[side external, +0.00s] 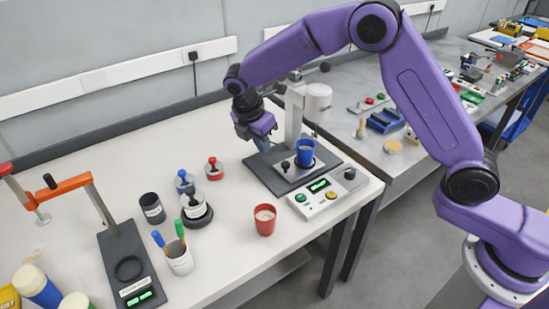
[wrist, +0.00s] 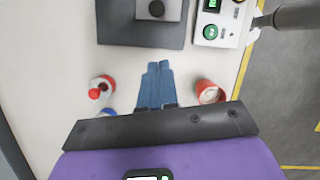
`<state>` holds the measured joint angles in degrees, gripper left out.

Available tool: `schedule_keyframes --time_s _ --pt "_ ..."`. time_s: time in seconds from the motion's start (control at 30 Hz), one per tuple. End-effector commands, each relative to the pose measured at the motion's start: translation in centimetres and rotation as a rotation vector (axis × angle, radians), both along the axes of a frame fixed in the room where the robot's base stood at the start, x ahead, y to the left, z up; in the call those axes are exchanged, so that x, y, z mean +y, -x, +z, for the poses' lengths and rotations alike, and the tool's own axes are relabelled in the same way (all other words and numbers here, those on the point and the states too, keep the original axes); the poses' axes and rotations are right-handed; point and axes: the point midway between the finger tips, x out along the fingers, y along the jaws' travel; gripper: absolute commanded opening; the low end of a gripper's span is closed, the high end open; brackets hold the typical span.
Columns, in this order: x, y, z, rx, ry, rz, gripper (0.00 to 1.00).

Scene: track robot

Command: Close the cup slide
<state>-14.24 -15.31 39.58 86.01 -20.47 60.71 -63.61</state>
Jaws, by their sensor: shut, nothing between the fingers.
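The cup slide (side external: 300,174) is a small light grey plate with a black knob (side external: 285,166) on the dark base plate of a press-like station. A blue cup (side external: 305,151) stands at the slide, in front of the station's column. In the wrist view, the slide (wrist: 143,11) and its knob (wrist: 157,8) show at the top edge; the cup is out of that view. My gripper (side external: 243,136) has blue fingers, is shut and empty, and hangs left of the station. In the wrist view, its fingertips (wrist: 160,66) are short of the dark base plate (wrist: 120,34).
A control box (side external: 328,196) with buttons sits at the station's front. A red cup (side external: 264,221) stands nearer the table edge. A red-knobbed piece (side external: 214,169), several other small items and an orange-armed press (side external: 128,255) stand left. The white column (side external: 293,118) rises behind the slide.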

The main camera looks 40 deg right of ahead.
Motion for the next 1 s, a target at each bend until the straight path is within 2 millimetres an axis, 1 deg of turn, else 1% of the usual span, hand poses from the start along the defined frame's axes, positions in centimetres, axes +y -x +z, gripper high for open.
schedule_keyframes --time_s 0.03,0.1,0.3,0.47,0.57,0.67,1.0 --pt "0.3 -0.9 -0.2 -0.001 -0.001 -0.065 0.0" --pt "0.7 -1.7 -0.2 -0.001 -0.001 -0.156 0.0" --pt "1.2 -3.3 -0.3 0.003 -0.001 -0.345 0.0" --pt "1.3 -3.6 -0.5 0.007 0.0 -0.405 0.0" --pt "1.1 -3.6 -1.0 0.007 0.001 -0.41 0.0" --pt "0.7 -3.5 -2.1 0.008 0.002 -0.41 0.0" --pt "-1.2 -3.2 -8.1 0.009 0.001 -0.408 0.0"
